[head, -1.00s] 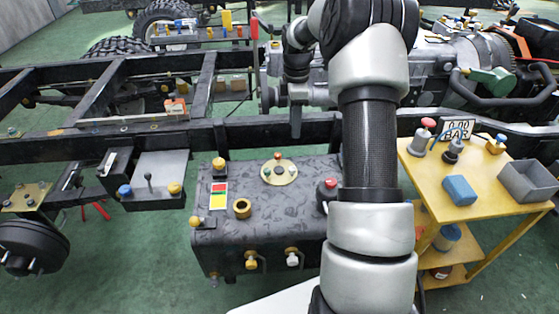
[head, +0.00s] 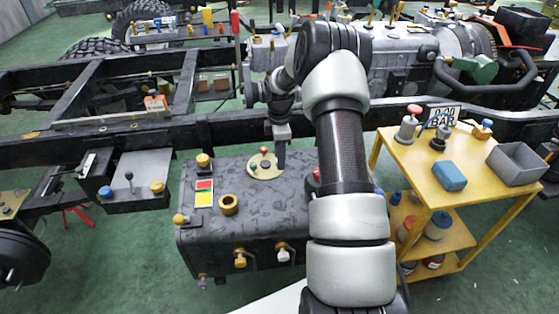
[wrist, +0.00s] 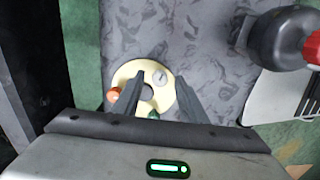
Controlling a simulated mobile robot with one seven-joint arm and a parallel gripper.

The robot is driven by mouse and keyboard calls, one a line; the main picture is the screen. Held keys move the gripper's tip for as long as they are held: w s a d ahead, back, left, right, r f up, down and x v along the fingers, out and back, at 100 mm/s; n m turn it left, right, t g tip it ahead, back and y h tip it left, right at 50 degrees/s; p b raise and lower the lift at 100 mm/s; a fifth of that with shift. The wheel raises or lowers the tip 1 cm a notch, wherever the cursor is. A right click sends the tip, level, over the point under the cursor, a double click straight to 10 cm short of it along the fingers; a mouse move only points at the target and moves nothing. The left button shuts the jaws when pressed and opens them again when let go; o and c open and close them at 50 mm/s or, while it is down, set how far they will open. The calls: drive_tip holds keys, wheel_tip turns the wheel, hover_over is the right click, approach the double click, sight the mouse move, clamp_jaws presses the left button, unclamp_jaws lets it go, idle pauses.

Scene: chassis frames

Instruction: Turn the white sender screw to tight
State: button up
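The sender is a round cream flange (head: 256,172) on top of the dark mottled tank (head: 240,216); it also shows in the wrist view (wrist: 124,76). The white screw (wrist: 160,77) sits on the flange's upper right in the wrist view, with a slot-like mark. An orange knob (wrist: 113,95) and a green one (wrist: 153,115) are on the same flange, partly behind a finger. My gripper (wrist: 161,79) is open, its two fingers apart with the white screw between their tips in the picture. In the head view my gripper (head: 281,168) is at the flange's right edge; contact cannot be told.
A dark fitting with a red cap (wrist: 313,47) stands right of the flange in the wrist view. A brass ring (head: 228,204) and a coloured label (head: 203,193) are on the tank top. The black frame rail (head: 220,132) runs behind. A yellow cart (head: 400,158) stands right.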

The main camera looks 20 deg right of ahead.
drive_tip(key=shift+f, duration=0.5)
clamp_jaws()
